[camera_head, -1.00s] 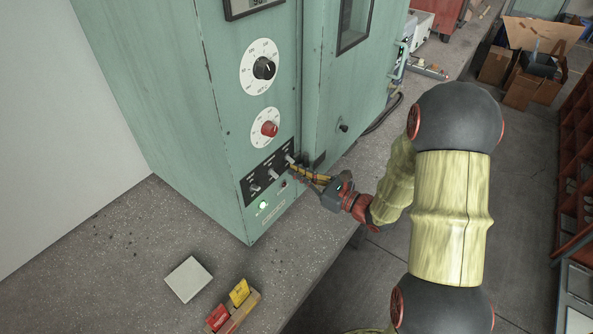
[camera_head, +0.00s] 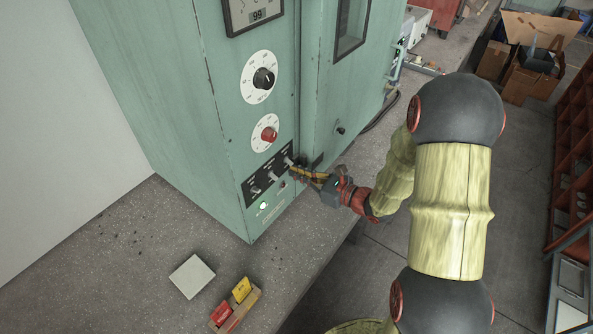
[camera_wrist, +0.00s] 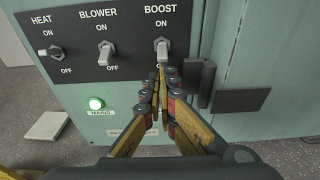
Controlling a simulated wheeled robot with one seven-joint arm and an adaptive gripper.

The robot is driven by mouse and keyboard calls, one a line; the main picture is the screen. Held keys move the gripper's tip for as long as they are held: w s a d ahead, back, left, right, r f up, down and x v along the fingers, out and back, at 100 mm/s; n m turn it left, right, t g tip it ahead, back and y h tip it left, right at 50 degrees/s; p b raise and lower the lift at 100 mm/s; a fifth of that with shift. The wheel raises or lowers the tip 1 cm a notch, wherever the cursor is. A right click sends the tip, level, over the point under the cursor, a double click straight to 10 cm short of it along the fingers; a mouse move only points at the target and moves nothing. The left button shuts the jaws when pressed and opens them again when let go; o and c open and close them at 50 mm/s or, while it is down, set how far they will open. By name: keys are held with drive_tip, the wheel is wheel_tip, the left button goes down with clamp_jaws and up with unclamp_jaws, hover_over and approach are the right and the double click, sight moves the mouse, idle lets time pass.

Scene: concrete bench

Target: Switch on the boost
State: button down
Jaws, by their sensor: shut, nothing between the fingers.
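The boost switch (camera_wrist: 162,48) is a pale metal toggle at the right end of a black panel (camera_wrist: 82,50), under the label BOOST with ON above it. Its lever appears to point down, and its OFF label is hidden behind the fingers. My gripper (camera_wrist: 160,74) is shut and empty, its fingertips just below the lever; I cannot tell if they touch it. In the head view my gripper (camera_head: 294,169) reaches the panel from the right. The blower switch (camera_wrist: 105,54) and heat switch (camera_wrist: 50,52) sit to the left.
A green mains lamp (camera_wrist: 95,103) is lit below the panel. A red-knobbed dial (camera_head: 268,134) and a black-knobbed dial (camera_head: 263,78) are above. A dark latch block (camera_wrist: 205,84) lies close right of the fingers. A grey plate (camera_head: 192,277) and a card box (camera_head: 236,306) lie on the bench.

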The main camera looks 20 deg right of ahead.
drive_tip(key=shift+r+p, duration=0.25)
drive_tip(key=shift+p, duration=0.2)
drive_tip(key=g+p, duration=0.1)
drive_tip(key=p, duration=0.1)
drive_tip(key=r+g+h+p, duration=0.1)
drive_tip(key=p, duration=0.2)
drive_tip(key=g+h+p, duration=0.1)
drive_tip(key=p, duration=0.1)
drive_tip(key=shift+s+d+r, duration=0.15)
drive_tip(key=shift+s+d, duration=0.1)
drive_tip(key=shift+s, duration=0.05)
